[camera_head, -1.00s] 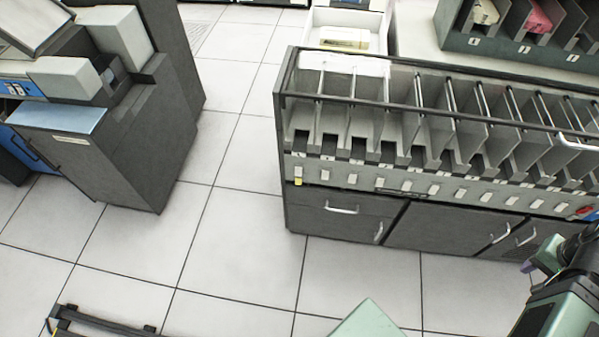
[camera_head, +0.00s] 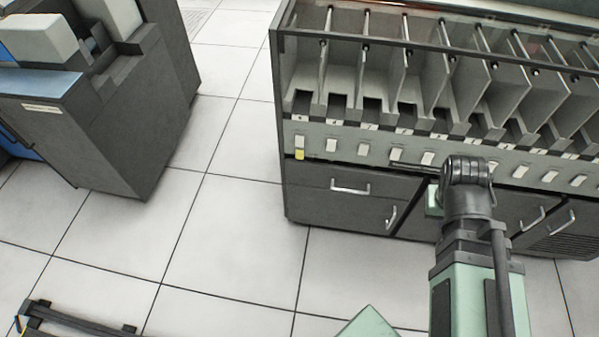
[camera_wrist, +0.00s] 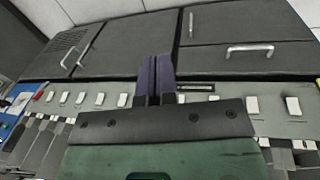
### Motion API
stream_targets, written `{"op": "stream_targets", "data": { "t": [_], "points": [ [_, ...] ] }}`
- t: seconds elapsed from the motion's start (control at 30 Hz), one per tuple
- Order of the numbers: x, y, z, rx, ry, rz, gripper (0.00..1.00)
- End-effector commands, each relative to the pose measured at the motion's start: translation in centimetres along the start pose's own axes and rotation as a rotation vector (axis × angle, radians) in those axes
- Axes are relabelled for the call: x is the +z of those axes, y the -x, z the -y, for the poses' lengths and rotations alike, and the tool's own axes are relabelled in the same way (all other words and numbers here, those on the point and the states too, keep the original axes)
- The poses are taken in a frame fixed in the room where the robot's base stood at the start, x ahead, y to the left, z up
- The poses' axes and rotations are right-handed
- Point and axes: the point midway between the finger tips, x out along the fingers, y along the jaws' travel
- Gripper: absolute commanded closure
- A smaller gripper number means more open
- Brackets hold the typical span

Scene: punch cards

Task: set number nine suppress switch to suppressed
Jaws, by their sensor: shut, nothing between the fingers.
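A row of small pale switches runs along the grey panel (camera_head: 340,145) below the card pockets. The leftmost switch (camera_head: 300,141) has a yellow tab (camera_head: 300,155) under it; another switch (camera_head: 331,145) sits to its right. The labels are too small to read, so I cannot tell which switch is number nine. In the wrist view the machine is upside down, and my gripper (camera_wrist: 154,64) shows its dark purple fingers together and empty, in front of the panel. Two switches (camera_wrist: 252,105) (camera_wrist: 293,105) lie right of the fingers. My wrist hides the fingertips in the head view.
Cabinet doors and a drawer with a metal handle (camera_head: 350,188) lie below the panel. Divided card pockets (camera_head: 385,75) with rods rise above it. Another grey machine (camera_head: 110,120) stands at left. Open tiled floor (camera_head: 215,235) lies between them.

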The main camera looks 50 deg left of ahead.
Motion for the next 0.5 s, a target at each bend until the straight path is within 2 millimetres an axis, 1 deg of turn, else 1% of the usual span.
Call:
{"op": "stream_targets", "data": {
  "t": [0.03,0.07,0.1,0.17,0.2,0.27,0.3,0.37,0.4,0.43,0.47,0.5],
  "points": [
    [-0.6,-4.3,3.5,0.042,0.084,-0.04,1.0],
    [-1.1,-5.3,5.2,0.074,0.134,-0.068,1.0],
    [-1.6,-6.5,7.5,0.116,0.201,-0.111,1.0],
    [-2.4,-8.2,11.1,0.184,0.305,-0.187,1.0],
    [-2.9,-9.2,13.6,0.229,0.376,-0.244,1.0],
    [-3.5,-10.4,17.5,0.299,0.486,-0.34,1.0],
    [-3.8,-11.1,20.2,0.348,0.562,-0.412,1.0],
    [-4.0,-11.7,24.4,0.424,0.679,-0.534,1.0],
    [-4.0,-11.8,27.4,0.477,0.758,-0.625,1.0],
    [-4.0,-11.7,29.5,0.518,0.817,-0.696,1.0],
    [-3.9,-11.4,31.6,0.563,0.878,-0.77,1.0],
    [-3.8,-10.6,34.3,0.63,0.958,-0.877,1.0]
  ]
}}
